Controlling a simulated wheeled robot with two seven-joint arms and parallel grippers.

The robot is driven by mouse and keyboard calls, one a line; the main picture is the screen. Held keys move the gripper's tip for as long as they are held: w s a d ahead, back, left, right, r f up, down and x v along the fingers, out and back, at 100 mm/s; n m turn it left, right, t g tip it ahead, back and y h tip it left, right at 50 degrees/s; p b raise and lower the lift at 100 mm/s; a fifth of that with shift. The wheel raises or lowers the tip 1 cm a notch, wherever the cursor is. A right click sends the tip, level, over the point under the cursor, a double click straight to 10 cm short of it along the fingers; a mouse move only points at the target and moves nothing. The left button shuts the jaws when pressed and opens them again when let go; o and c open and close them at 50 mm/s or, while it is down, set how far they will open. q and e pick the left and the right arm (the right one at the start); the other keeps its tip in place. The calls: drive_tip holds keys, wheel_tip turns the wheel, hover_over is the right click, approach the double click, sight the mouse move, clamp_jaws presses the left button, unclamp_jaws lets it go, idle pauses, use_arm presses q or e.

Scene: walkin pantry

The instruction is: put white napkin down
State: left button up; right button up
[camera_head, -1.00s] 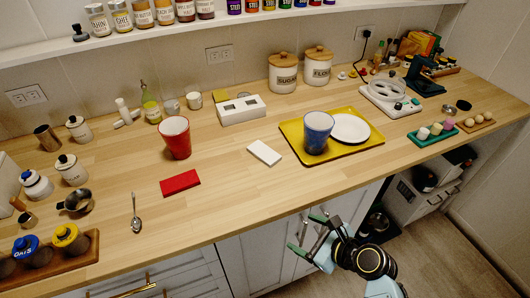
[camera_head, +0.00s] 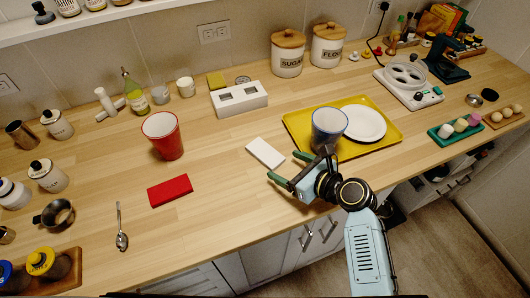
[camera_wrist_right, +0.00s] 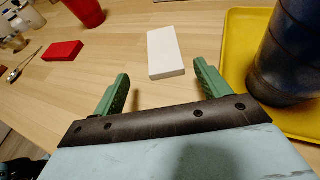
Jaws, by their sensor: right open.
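The white napkin (camera_head: 265,152) is a folded white block lying flat on the wooden counter, left of the yellow tray. It also shows in the right wrist view (camera_wrist_right: 165,52), just beyond and between my fingertips. My right gripper (camera_head: 285,168) is open and empty at the counter's front, close to the napkin's near end and apart from it. Its two green fingers show in the right wrist view (camera_wrist_right: 160,88). My left gripper is not in view.
The yellow tray (camera_head: 296,128) holds a blue cup (camera_head: 328,128) and a white plate (camera_head: 364,124), with the cup close to my right gripper. A red cup (camera_head: 163,136) and red napkin (camera_head: 170,190) stand to the left. Counter between the red and white napkins is clear.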

sight(266, 153)
drive_tip(key=shift+w+a+f, duration=0.3)
drive_tip(key=shift+w+a, duration=0.1)
drive_tip(key=shift+w, duration=0.1)
drive_tip(key=b+x, duration=0.1)
drive_tip(key=x, duration=0.4)
drive_tip(key=shift+w, duration=0.35)
drive_tip(key=shift+w+a, duration=0.1)
drive_tip(key=shift+c, duration=0.2)
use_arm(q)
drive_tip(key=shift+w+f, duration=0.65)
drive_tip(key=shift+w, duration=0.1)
use_arm(e)
drive_tip(key=c, duration=1)
drive_tip(key=shift+r, duration=0.1)
drive_tip(key=shift+c, duration=0.2)
